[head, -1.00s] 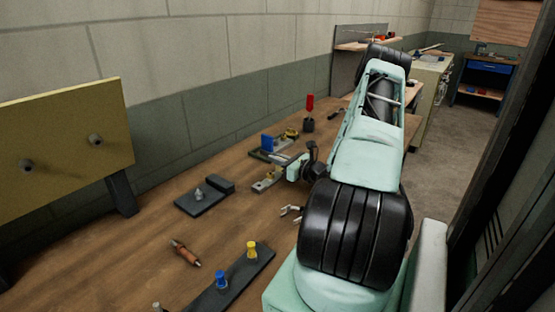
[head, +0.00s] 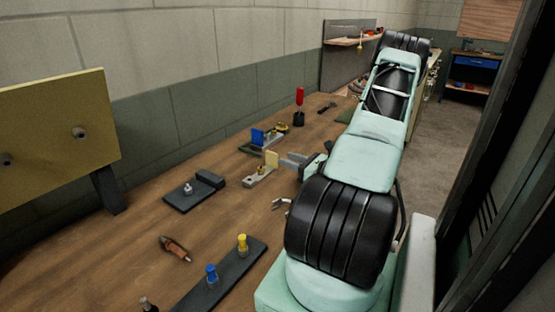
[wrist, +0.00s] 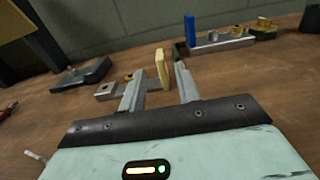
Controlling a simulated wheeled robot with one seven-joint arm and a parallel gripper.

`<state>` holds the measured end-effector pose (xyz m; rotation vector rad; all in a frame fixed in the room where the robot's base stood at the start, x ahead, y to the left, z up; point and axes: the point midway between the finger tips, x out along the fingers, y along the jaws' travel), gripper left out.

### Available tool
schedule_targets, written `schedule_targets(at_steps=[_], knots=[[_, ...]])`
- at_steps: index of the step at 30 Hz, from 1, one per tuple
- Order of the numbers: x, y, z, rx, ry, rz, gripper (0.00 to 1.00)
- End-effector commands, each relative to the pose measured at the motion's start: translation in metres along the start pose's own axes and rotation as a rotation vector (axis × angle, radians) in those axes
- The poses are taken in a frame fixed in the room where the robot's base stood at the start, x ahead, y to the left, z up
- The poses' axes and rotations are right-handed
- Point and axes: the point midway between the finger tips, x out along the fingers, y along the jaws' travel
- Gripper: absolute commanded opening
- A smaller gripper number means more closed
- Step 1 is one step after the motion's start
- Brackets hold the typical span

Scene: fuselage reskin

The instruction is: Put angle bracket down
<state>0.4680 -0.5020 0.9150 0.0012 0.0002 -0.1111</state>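A pale yellow upright plate (head: 272,159), which looks like the angle bracket, stands on the wooden bench by a grey block piece (head: 258,179) with a small brass part. In the wrist view the yellow plate (wrist: 162,69) is between and just beyond the fingertips, with clear space on both sides. My gripper (head: 296,160) is open and empty, to the right of the plate in the head view. Both fingers (wrist: 160,80) show apart in the wrist view. The plate's lower part is partly hidden, and I cannot tell its full shape.
A fixture with a blue block (head: 258,137) stands behind. A dark plate (head: 192,190) is to the left. A dark strip with blue and yellow pegs (head: 225,275) and an orange-brown tool (head: 175,248) lie in front. The left bench area is mostly clear.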

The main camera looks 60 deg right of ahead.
Motion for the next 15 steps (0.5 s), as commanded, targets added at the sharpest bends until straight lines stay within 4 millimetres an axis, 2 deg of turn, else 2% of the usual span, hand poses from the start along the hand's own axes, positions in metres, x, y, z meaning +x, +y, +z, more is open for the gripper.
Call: schedule_targets(at_steps=[1, 6, 15], knots=[[-0.009, 0.000, -0.002, 0.001, 0.001, -0.003, 0.32], [-0.025, 0.000, 0.000, 0.000, -0.001, -0.001, 0.32], [-0.028, 0.000, 0.000, 0.000, 0.000, 0.000, 0.32]])
